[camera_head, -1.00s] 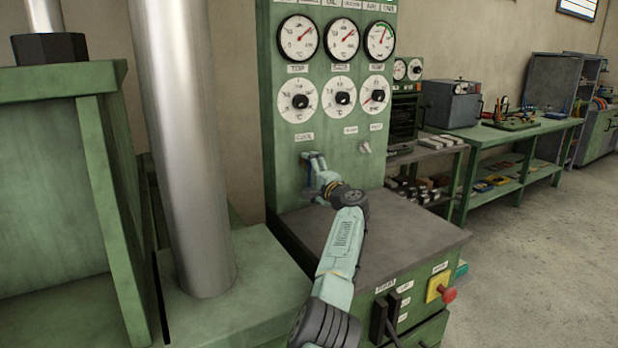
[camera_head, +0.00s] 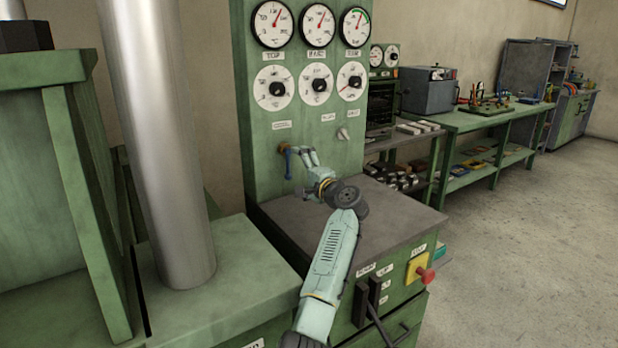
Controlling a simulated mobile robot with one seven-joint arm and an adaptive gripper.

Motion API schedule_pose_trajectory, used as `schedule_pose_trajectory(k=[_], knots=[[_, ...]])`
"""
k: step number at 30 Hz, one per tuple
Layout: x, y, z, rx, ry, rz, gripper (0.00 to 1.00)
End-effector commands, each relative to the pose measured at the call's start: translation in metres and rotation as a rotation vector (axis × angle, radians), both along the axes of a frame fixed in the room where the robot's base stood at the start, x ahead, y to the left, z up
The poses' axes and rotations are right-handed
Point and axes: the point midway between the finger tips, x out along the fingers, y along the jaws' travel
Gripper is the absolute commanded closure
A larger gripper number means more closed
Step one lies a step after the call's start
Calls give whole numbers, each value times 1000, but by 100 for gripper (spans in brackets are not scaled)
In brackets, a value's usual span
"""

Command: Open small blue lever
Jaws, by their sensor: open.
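The small blue lever (camera_head: 288,162) hangs upright from a brass-coloured fitting (camera_head: 285,147) low on the green gauge panel (camera_head: 258,112). My gripper (camera_head: 304,153) is just to the right of the lever, its fingers reaching up toward the panel. It is open and holds nothing. The fingertips look close to the lever but apart from it; the exact depth gap cannot be told. My arm comes up from below, over the dark cabinet top.
Gauges and dials (camera_head: 319,85) fill the panel above. A small light knob (camera_head: 343,134) sits to the right. The dark cabinet top (camera_head: 395,218) is clear below. A red button (camera_head: 426,275) and black levers (camera_head: 367,300) are on the cabinet front. A thick metal column (camera_head: 160,140) stands at left.

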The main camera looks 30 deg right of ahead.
Motion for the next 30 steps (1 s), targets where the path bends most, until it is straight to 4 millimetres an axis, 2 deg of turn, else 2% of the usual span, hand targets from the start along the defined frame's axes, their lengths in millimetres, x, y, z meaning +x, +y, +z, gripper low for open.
schedule_pose_trajectory(k=[6, 12, 30], knots=[[-35, -2, 0, -2, -1, -2, 0], [-52, -2, 1, 0, -1, -1, 0], [-54, -2, 1, 1, -1, 0, 0]])
